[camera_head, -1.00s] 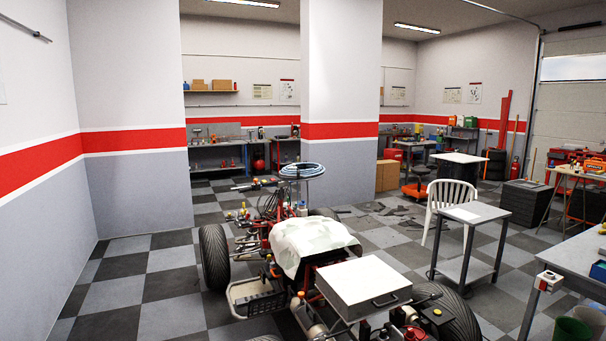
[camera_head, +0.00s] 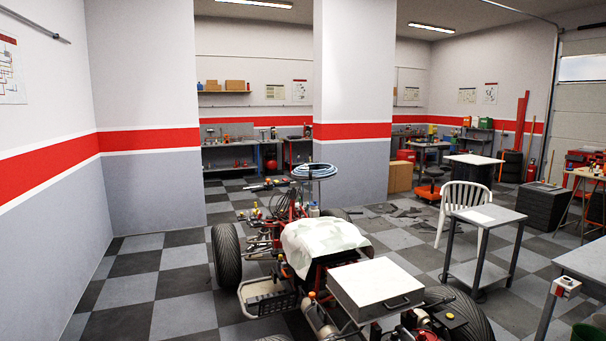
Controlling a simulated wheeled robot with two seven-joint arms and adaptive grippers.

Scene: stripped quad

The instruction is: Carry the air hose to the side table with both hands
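The air hose (camera_head: 315,170) is a blue coil lying flat on top of a thin round stand, behind the stripped quad (camera_head: 228,255). Neither of my grippers is in view, so none is seen near the hose.
The quad fills the front middle, with a white cloth (camera_head: 322,244) and a pale box (camera_head: 374,289) on it. A white chair (camera_head: 459,203) stands behind the grey table. Flat dark pieces (camera_head: 410,213) lie on the floor. The left floor is clear.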

